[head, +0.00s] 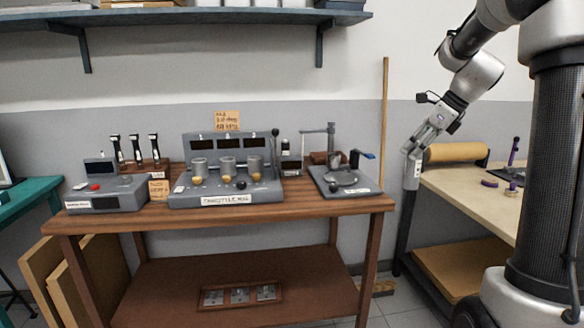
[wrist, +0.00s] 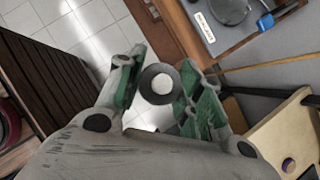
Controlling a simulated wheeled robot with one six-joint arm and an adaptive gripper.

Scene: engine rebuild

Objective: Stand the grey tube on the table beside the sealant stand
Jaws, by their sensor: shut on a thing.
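My gripper (head: 411,152) is shut on the grey tube (head: 412,172), which hangs upright below the fingers in the gap between the two benches. In the wrist view the tube (wrist: 147,83) shows end-on as a dark ring with a pale middle, between the green-padded fingers (wrist: 160,92). Tiled floor lies beneath it. The pale table (head: 458,196) is to the right of the tube. On it a purple upright piece (head: 514,150) rises near a dark plate.
The wooden bench (head: 290,212) on the left holds a throttle rig (head: 225,190), a grey plate fixture (head: 346,187) and a control box (head: 107,193). A brown roll (head: 455,153) lies at the pale table's back. The table's front part looks clear.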

